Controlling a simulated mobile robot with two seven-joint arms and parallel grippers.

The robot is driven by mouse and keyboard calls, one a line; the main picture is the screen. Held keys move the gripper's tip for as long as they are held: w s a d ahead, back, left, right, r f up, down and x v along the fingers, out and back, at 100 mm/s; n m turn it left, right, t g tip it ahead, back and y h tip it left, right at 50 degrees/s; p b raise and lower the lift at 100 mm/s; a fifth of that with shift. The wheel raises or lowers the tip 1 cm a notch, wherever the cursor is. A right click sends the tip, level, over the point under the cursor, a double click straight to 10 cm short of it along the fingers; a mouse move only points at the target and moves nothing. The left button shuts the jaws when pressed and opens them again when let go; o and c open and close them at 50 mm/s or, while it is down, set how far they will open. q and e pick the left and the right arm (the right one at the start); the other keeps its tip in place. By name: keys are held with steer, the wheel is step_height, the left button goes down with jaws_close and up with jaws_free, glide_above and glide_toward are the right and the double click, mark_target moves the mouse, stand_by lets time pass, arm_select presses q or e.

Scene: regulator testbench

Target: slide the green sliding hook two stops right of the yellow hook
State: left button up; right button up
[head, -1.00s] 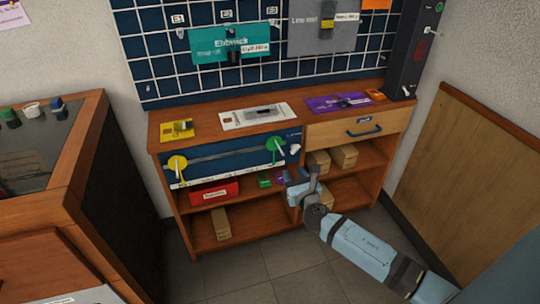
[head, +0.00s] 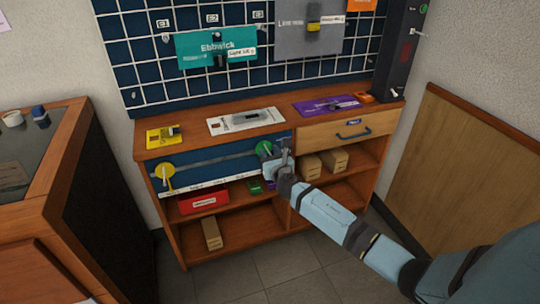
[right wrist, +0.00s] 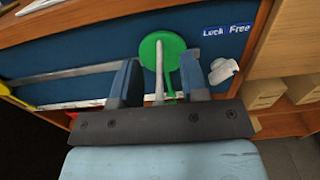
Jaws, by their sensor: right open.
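The green sliding hook (head: 264,147) is a round green disc with a pale stem, near the right end of a grey rail (head: 215,159) on the blue panel. The yellow hook (head: 164,171) sits at the rail's left end. My right gripper (head: 276,155) is at the green hook, partly covering it. In the right wrist view, my open fingers (right wrist: 160,78) stand either side of the stem of the green hook (right wrist: 170,48), with gaps on both sides. My left gripper is out of view.
A white lever (right wrist: 222,71) is just right of my fingers, below a blue "Lock Free" label (right wrist: 227,29). A white marked strip (head: 205,185) runs under the rail. A red box (head: 203,200) is on the shelf below. A drawer handle (head: 353,135) is farther right.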

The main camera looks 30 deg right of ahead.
steer(key=shift+c, duration=0.2)
jaws_close()
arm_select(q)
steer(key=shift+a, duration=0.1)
arm_select(e)
steer(key=shift+a, duration=0.15)
arm_select(q)
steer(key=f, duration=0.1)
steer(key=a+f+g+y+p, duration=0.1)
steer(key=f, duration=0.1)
steer(key=shift+p, duration=0.3)
arm_select(e)
steer(key=w+a, duration=0.4)
steer(key=a, duration=1.2)
steer(key=shift+a, duration=0.2)
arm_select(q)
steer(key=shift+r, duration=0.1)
arm_select(e)
steer(key=shift+o, duration=0.2)
jaws_free()
